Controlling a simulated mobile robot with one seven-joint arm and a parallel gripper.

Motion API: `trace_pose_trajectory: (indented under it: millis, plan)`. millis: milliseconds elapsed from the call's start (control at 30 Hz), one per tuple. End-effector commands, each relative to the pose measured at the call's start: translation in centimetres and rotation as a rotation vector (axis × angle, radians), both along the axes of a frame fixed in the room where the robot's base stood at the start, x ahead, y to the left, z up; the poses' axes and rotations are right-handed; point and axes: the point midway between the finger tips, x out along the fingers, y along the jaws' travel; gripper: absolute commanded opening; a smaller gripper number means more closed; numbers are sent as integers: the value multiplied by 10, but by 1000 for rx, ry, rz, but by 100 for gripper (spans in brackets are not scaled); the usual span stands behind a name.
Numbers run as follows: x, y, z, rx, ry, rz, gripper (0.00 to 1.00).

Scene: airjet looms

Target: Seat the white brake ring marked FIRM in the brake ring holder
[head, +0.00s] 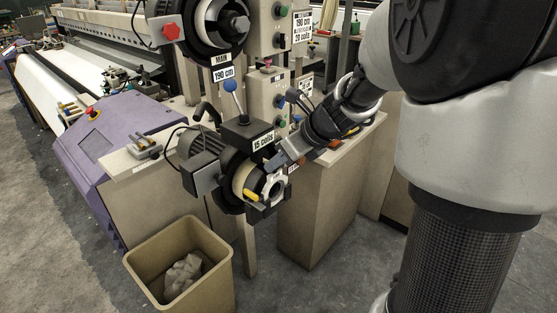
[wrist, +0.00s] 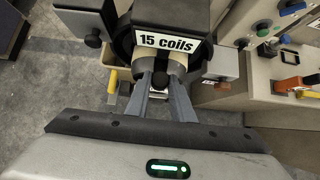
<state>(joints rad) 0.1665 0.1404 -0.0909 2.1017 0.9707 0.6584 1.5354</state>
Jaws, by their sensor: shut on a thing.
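My gripper (head: 273,164) reaches in from the right to the front of the feeder unit labelled "15 coils". A white ring-like part (head: 273,186) shows at the feeder's front, at my fingertips; I take it for the white brake ring. In the wrist view both fingers (wrist: 163,88) converge under the label block, shut on a small pale part that they mostly hide. No FIRM marking can be read. The brake ring holder (head: 258,210) appears to be the dark frame around the ring. I cannot tell whether the ring is fully seated in it.
A yellow lever (head: 250,195) sits beside the ring, left of my fingers in the wrist view (wrist: 112,80). Another feeder (head: 215,25) marked MAIN is above. A tan bin (head: 150,258) stands below. A beige cabinet (head: 315,215) is to the right.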

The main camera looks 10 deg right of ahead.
Motion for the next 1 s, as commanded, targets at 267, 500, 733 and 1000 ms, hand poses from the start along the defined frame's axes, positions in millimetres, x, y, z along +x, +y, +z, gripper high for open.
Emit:
trace_pose_trajectory:
  millis: [267,500,733,1000]
  plan:
    - [0,0,-3,0,0,0,43]
    - [0,0,-3,1,0,-1,43]
    - [-8,-6,12,0,-2,-2,43]
    - [-40,-30,61,-1,-5,-3,43]
